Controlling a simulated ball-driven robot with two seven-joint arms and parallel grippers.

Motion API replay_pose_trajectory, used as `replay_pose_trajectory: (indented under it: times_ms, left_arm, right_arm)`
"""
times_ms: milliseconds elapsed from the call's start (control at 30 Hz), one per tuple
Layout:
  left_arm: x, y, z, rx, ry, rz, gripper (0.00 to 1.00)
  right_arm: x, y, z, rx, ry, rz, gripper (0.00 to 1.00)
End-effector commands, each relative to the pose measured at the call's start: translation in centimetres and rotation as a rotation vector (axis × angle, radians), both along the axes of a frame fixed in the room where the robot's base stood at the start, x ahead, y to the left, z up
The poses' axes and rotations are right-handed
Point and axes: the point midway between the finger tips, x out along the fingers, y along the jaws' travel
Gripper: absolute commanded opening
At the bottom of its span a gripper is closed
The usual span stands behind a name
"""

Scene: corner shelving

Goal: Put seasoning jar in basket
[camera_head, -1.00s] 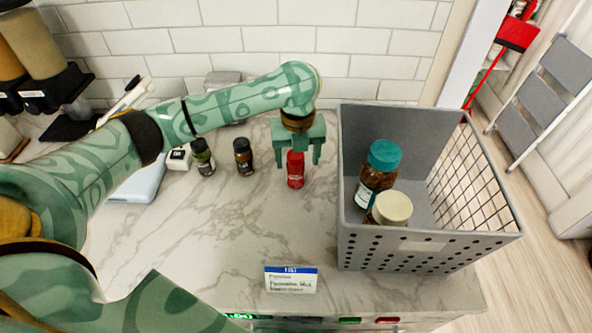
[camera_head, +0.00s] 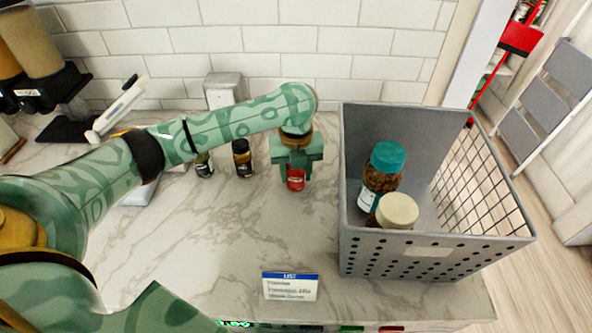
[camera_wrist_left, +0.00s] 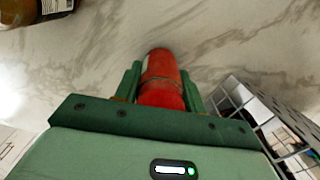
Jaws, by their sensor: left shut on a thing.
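A red seasoning jar (camera_head: 295,179) stands on the marble counter, left of the grey basket. My left gripper (camera_head: 296,172) is above it with its fingers down around it, shut on it. In the left wrist view the red jar (camera_wrist_left: 162,80) sits between the two green fingers (camera_wrist_left: 162,88). The grey basket (camera_head: 430,262) stands at the right of the counter. Inside it are a jar with a teal lid (camera_head: 383,172) and a jar with a cream lid (camera_head: 396,211). My right gripper is not in view.
Two dark jars stand left of the gripper, one with a black lid (camera_head: 242,158) and one partly behind my arm (camera_head: 204,166). A label card (camera_head: 290,287) stands near the front edge. The counter's middle is clear. A tiled wall is behind.

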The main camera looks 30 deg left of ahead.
Motion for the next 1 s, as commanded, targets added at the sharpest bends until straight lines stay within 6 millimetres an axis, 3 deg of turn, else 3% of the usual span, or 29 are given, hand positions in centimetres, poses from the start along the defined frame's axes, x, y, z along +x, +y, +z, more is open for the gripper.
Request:
replay_pose_trajectory:
  times_ms: [167,300,567,800,1000]
  left_arm:
    - [0.1,0.0,1.6,0.001,-0.003,0.0,0.11]
    - [-0.2,-0.1,4.2,0.001,-0.004,-0.001,0.11]
    - [-4.7,-2.3,10.2,0.001,-0.004,-0.003,0.11]
    - [-9.7,-4.9,12.1,0.0,-0.002,-0.004,0.11]
    - [-11.9,-6.0,12.9,0.0,0.0,-0.001,0.11]
  right_arm:
    - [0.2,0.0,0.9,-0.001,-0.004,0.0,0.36]
    - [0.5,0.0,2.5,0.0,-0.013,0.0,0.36]
    - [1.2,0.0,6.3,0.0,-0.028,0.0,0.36]
    - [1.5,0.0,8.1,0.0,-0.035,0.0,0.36]
    - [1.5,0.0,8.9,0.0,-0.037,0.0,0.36]
